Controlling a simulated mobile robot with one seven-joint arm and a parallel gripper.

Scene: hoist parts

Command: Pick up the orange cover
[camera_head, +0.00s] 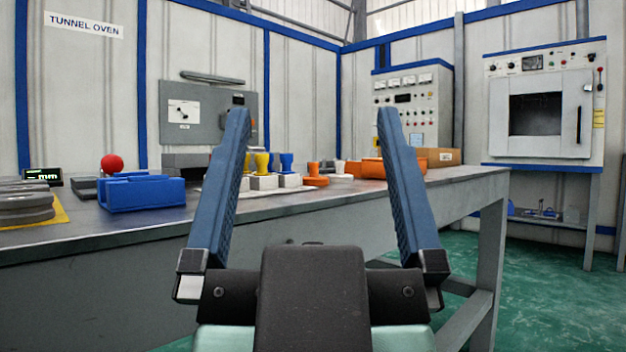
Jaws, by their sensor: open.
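My gripper (313,112) is open and empty, its two blue fingers pointing forward and up in front of the workbench. An orange piece with a knob-like top (316,177) sits on the bench, seen between the fingers. A longer, low orange part (369,168) lies further right and is partly hidden behind the right finger. I cannot tell for sure which of the two is the orange cover. Both are apart from the gripper, further away than its fingertips appear.
The grey workbench (150,222) also holds a blue block (141,193), a red ball (112,164), grey discs (25,205), and white blocks with yellow and blue tops (287,172). A cardboard box (438,157) stands at the right end. Green floor (545,285) is open at right, before an oven (541,110).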

